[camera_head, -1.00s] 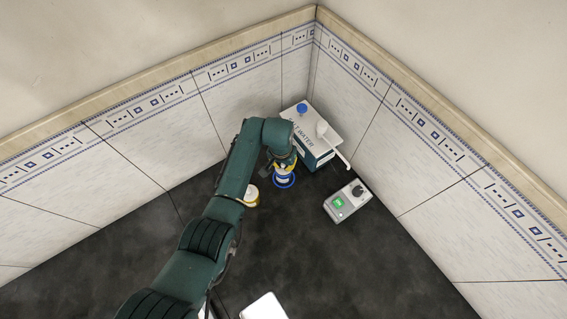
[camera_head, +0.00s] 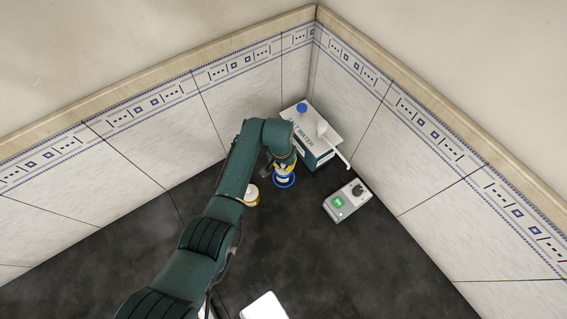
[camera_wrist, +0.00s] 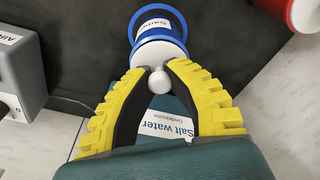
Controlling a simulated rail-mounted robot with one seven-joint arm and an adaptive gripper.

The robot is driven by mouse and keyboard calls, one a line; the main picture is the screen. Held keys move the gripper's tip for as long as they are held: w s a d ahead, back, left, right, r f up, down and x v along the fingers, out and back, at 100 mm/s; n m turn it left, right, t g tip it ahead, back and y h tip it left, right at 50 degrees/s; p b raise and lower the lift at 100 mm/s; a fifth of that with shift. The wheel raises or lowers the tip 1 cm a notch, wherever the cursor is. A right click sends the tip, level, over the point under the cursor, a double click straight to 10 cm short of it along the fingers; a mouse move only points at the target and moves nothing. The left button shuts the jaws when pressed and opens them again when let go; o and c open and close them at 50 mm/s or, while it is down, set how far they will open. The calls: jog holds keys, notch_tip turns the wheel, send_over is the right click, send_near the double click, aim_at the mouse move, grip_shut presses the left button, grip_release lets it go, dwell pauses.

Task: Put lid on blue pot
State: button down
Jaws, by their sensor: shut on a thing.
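The blue pot (camera_head: 284,182) stands on the dark bench in front of the salt water box. It also shows in the wrist view (camera_wrist: 151,17), with a blue rim and a white label. My gripper (camera_wrist: 159,80) has yellow-and-black fingers. They are shut on the white round knob of the lid (camera_wrist: 158,55), a pale disc. In the wrist view the disc overlaps the pot's blue rim. I cannot tell whether it rests on the pot or is slightly above. In the head view my gripper (camera_head: 283,166) is over the pot and hides the lid.
The salt water box (camera_head: 318,150), with a blue cap and white spout, stands close behind. A grey device (camera_head: 347,201) with a green display is to the right. A yellow-and-white container (camera_head: 250,196) is left of the pot. A white object (camera_head: 263,307) is at the front. The right foreground is clear.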

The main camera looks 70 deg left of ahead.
jog(key=shift+c, duration=2.4)
grip_release()
jog(key=shift+r, duration=0.1)
notch_tip(320, 180, up, 7)
jog(key=p, duration=0.6)
jog(key=shift+p, duration=0.35)
grip_shut()
